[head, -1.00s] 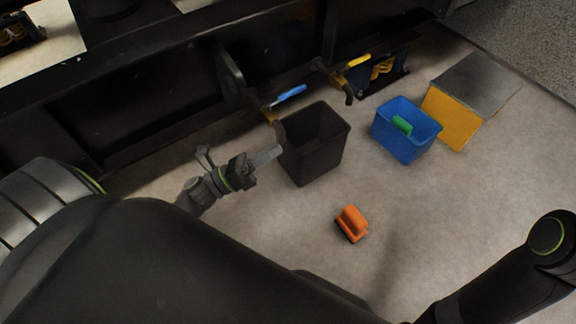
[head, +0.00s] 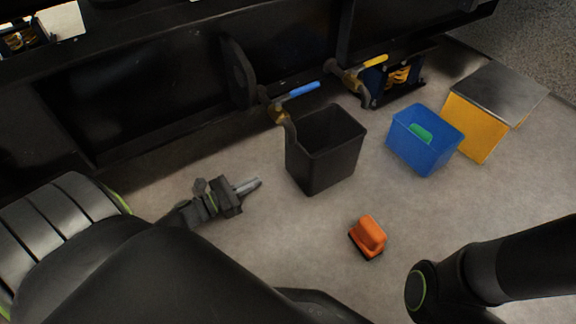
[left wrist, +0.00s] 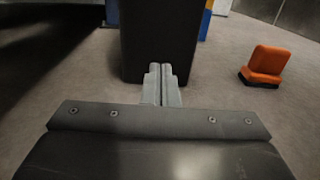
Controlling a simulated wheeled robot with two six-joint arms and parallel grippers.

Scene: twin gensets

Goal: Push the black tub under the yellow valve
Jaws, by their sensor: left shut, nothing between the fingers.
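The black tub (head: 318,170) stands upright on the floor, its left rim beside the downturned outlet of the valve with the blue handle (head: 297,91). The yellow-handled valve (head: 375,61) is farther back and right of the tub. My left gripper (head: 258,183) is shut and empty, left of the tub with a small gap between in the head view. In the left wrist view the tub (left wrist: 160,40) is straight ahead of the shut fingers (left wrist: 163,72). Only a link of my right arm shows; its gripper is out of view.
A blue bin (head: 424,150) holding a green item (head: 420,133) stands right of the tub, with a yellow box with a grey top (head: 497,92) beyond. A dark machine frame (head: 170,95) runs along the back.

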